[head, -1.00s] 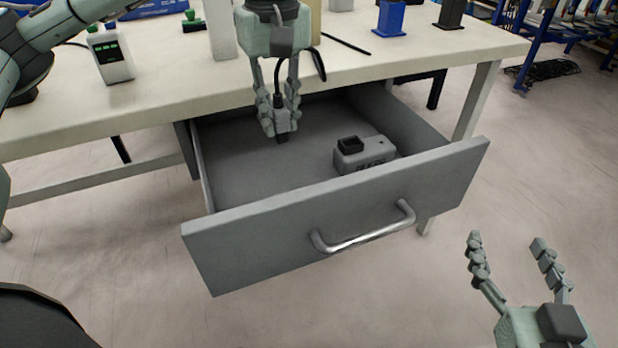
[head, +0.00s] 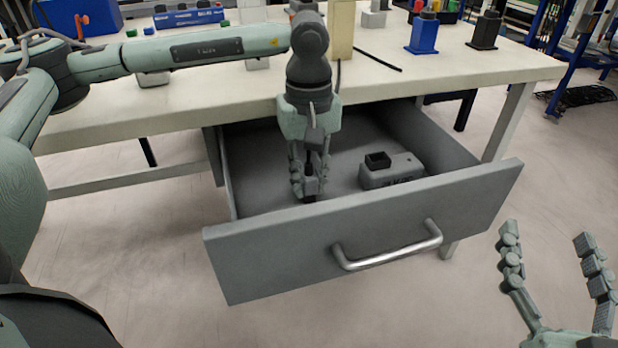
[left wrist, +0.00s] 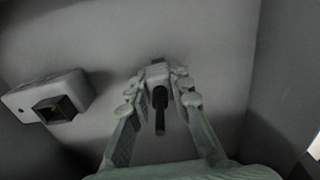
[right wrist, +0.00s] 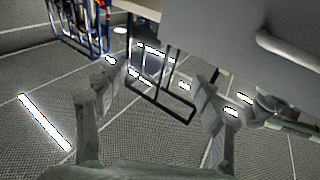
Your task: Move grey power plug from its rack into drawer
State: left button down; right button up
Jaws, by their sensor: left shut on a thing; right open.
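The grey drawer (head: 270,265) is pulled open under the table. My left gripper (head: 308,188) points down inside it, close behind the front panel, and is shut on the grey power plug. The plug (left wrist: 157,73) shows between the fingertips in the left wrist view, with its black cable end (left wrist: 160,108) towards the palm. In the head view the fingers mostly hide the plug, and I cannot tell whether it touches the drawer floor. My right gripper (head: 547,240) is open and empty, in front and to the right of the drawer. I cannot make out the plug's rack.
A grey box with a black socket (head: 392,172) lies in the drawer, right of my left gripper; it also shows in the left wrist view (left wrist: 48,97). The drawer floor between is clear. The table edge (head: 440,84) overhangs behind, with a blue holder (head: 423,36) on top.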

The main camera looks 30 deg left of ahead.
jog(key=shift+r, duration=0.15)
pick_arm(q)
jog(key=shift+f, duration=0.15)
pick_arm(e)
jog(key=shift+s+a+r, duration=0.1)
jog(key=shift+s+r, duration=0.05)
jog(key=shift+r, duration=0.15)
pick_arm(q)
jog(key=c, duration=1.4)
grip_release()
pick_arm(e)
jog(key=shift+r+t, duration=0.1)
jog(key=shift+t, duration=0.2)
pick_arm(q)
jog(key=shift+r, duration=0.25)
notch_tip(320, 180, up, 12)
jog(key=shift+f+p, duration=0.1)
jog(key=shift+p, duration=0.6)
pick_arm(e)
notch_tip(320, 180, down, 8)
jog(key=w+d+g+h, duration=0.1)
jog(key=d+g+h, duration=0.1)
jog(key=d+g, duration=0.1)
jog(key=shift+r+g, duration=0.15)
jog(key=shift+g, duration=0.25)
